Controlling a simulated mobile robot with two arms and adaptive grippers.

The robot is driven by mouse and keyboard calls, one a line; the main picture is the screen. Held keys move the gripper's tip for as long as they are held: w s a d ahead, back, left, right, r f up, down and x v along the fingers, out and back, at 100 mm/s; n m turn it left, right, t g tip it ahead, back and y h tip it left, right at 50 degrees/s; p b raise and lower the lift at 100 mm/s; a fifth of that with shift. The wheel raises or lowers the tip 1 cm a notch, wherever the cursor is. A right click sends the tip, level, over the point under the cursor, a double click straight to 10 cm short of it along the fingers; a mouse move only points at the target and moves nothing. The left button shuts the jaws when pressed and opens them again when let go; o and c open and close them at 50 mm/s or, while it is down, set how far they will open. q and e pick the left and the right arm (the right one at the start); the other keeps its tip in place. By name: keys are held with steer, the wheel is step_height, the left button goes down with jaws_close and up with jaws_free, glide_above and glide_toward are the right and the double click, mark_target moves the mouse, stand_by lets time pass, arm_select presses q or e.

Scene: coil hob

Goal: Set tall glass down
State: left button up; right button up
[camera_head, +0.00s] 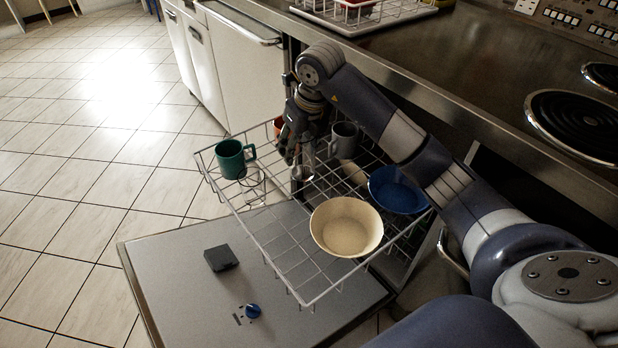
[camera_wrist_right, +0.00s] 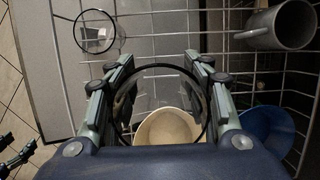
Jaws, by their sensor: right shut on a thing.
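My right gripper (camera_head: 299,128) is over the upper dishwasher rack (camera_head: 284,268), pointing down. It is shut on the clear tall glass (camera_head: 308,156), which hangs below the fingers among the rack wires. In the right wrist view the glass's round rim (camera_wrist_right: 160,66) shows between the two fingers (camera_wrist_right: 162,100). I cannot tell whether its base touches the rack. My left gripper is outside the head view; dark finger-like parts, seemingly its own (camera_wrist_right: 15,152), show at the lower left of the wrist view.
A cream bowl (camera_head: 346,228) is in front of the glass, a blue bowl (camera_head: 398,190) to the right, a grey mug (camera_head: 344,141) behind right. A green mug (camera_head: 231,158) and another clear glass (camera_head: 250,183) stand left. The open door (camera_head: 190,270) lies below; the counter edge (camera_head: 480,130) is right.

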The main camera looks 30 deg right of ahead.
mark_target(299, 166)
step_height(299, 166, down, 6)
steer(key=shift+f+b, duration=0.25)
steer(key=shift+b, duration=0.35)
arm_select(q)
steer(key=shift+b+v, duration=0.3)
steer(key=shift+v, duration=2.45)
arm_select(e)
steer(key=shift+f, duration=1.65)
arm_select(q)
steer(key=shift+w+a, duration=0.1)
arm_select(e)
steer(key=o, duration=1.2)
steer(key=shift+f, duration=0.15)
